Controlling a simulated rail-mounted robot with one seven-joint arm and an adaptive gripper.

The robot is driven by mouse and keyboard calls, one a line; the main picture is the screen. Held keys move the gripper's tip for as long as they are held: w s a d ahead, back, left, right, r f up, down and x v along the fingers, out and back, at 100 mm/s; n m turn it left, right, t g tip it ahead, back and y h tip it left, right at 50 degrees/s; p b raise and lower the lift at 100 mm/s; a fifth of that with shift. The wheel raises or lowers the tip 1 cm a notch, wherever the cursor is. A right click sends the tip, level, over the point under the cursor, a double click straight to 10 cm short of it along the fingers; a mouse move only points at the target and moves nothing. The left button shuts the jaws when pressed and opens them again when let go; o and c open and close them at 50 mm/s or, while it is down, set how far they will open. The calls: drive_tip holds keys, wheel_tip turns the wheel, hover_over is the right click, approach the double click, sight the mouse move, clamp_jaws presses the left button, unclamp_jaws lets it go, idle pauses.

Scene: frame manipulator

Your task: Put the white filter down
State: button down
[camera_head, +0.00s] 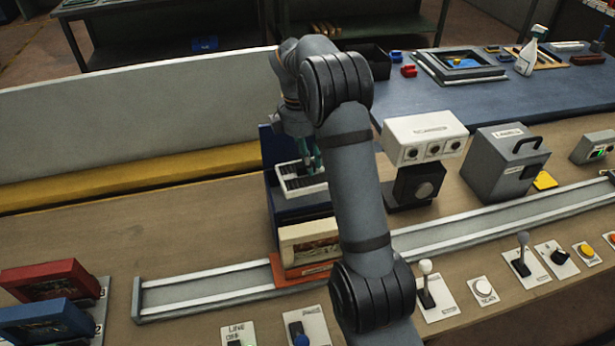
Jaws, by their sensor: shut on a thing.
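The white filter (291,183) is a pale slotted frame at the middle left, over a dark blue holder (279,216). My gripper (309,166) points down at the filter and is shut on it. My arm hides the right part of the holder and some of the gripper. I cannot tell whether the filter touches the holder beneath it.
A cream box on an orange carrier (290,280) sits on the rail (205,293) in front. Red (48,280) and blue (48,318) cassettes lie at left. A white three-dial unit (424,138) and a grey case (505,160) stand right.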

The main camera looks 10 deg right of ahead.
drive_tip(key=shift+w+f+p, duration=0.1)
drive_tip(key=shift+w+p, duration=0.45)
drive_tip(key=shift+w, duration=0.7)
wheel_tip(320, 180, down, 6)
drive_tip(key=shift+s+r, duration=0.1)
drive_tip(key=shift+s, duration=0.05)
wheel_tip(320, 180, down, 5)
drive_tip(key=shift+r+p, duration=0.15)
drive_tip(key=shift+p, duration=0.6)
drive_tip(key=shift+w+f+p, duration=0.25)
drive_tip(key=shift+p, duration=0.05)
drive_tip(key=shift+f, duration=0.1)
drive_tip(key=shift+f, duration=0.1)
drive_tip(key=shift+f+b, duration=0.15)
drive_tip(key=shift+b, duration=0.15)
drive_tip(key=c, duration=1.6)
unclamp_jaws()
drive_tip(key=shift+c, duration=0.2)
